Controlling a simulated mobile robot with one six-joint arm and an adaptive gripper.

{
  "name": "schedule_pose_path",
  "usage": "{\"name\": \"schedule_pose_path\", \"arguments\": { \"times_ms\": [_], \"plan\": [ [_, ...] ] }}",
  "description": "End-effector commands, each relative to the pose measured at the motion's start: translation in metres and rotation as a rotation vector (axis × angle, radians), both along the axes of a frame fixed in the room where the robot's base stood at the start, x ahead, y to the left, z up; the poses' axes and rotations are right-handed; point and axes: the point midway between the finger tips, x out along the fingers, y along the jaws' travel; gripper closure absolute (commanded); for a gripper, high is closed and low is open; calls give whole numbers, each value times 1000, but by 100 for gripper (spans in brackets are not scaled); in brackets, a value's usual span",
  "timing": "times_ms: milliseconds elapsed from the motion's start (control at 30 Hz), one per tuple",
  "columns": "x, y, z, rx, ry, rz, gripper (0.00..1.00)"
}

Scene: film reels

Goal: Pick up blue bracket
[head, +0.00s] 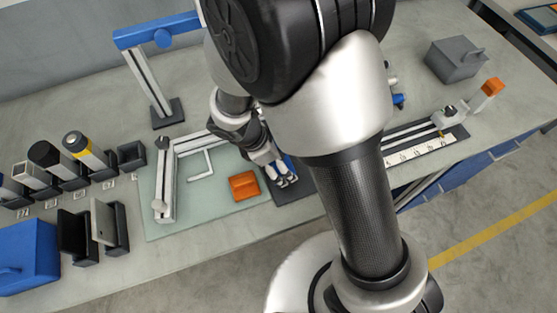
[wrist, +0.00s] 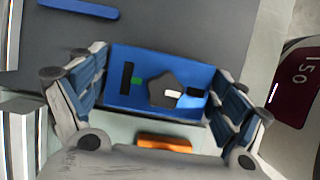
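The blue bracket (wrist: 147,94) is a blue piece with a dark five-sided opening and dark slots. In the wrist view it lies between the two fingers of my gripper (wrist: 160,88), one at each side. The fingers are wide apart and very near its side edges; I cannot tell whether they touch it. In the head view my gripper (head: 283,181) points down over a dark pad at the right end of the pale green mat. A little blue shows beside the fingers there, and most of the bracket is hidden.
An orange block (head: 243,185) lies just left of my gripper; it also shows in the wrist view (wrist: 164,144). A grey measuring frame (head: 166,180) stands on the mat (head: 215,210). Several cylinders in dark holders and a blue bin (head: 28,255) are at the left. A ruled rail (head: 420,150) is at the right.

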Motion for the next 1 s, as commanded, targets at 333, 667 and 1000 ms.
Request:
{"name": "schedule_pose_path", "arguments": {
  "times_ms": [333,667,1000],
  "plan": [
    [0,0,0,0,0,0,38],
    [0,0,0,0,0,0,49],
    [1,1,26,2,-4,1,49]
  ]
}}
